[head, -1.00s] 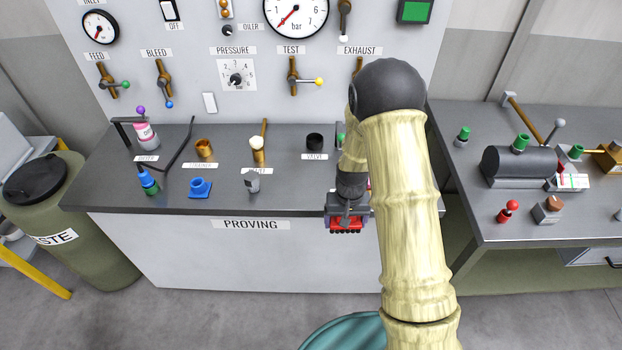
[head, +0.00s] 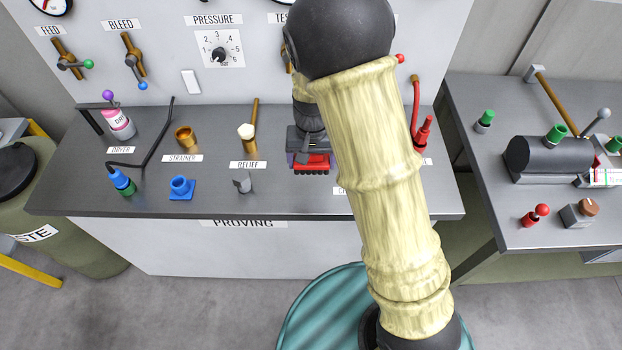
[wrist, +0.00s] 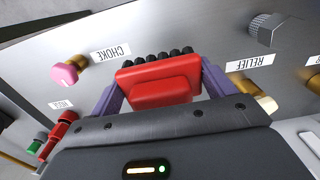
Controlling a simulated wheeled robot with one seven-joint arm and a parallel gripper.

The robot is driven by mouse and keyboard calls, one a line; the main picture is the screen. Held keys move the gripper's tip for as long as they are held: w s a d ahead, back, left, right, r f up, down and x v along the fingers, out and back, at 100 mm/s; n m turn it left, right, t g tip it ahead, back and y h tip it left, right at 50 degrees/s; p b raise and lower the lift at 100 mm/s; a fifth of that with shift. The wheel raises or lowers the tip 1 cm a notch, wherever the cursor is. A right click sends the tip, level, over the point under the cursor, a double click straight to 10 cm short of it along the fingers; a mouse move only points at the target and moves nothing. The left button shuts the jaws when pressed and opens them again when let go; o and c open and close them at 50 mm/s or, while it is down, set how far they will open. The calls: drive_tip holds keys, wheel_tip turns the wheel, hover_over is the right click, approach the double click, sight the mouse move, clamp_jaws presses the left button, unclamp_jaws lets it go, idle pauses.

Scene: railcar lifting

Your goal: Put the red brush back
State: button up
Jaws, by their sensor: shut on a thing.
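The red brush (head: 312,164) has a red block body and a row of black bristle tufts. It also shows in the wrist view (wrist: 158,82), gripped between two purple fingers. My gripper (head: 306,152) is shut on it and holds it over the PROVING bench, right of the RELIEF label (head: 248,165). In the wrist view the brush hangs between the RELIEF label (wrist: 250,61) and the CHOKE label (wrist: 111,54). My arm hides part of the bench to the right of the brush in the head view.
The PROVING bench (head: 150,200) bears a brass strainer (head: 184,137), a blue fitting (head: 181,187), a grey fitting (head: 242,182) and a blue-and-green bottle (head: 122,182). A red fitting (head: 423,133) stands at the right end. A pink-capped brass part (wrist: 68,71) is near the CHOKE label.

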drive_tip(key=shift+s+r, duration=0.1)
hover_over(311, 189)
wheel_tip(311, 189, down, 6)
drive_tip(key=shift+r+p, duration=0.1)
drive_tip(key=shift+p, duration=0.3)
drive_tip(key=shift+f+p, duration=0.35)
drive_tip(key=shift+f, duration=1.8)
drive_tip(key=shift+f, duration=0.2)
drive_tip(key=o, duration=0.9)
drive_tip(key=shift+r, duration=0.1)
drive_tip(key=shift+o, duration=0.2)
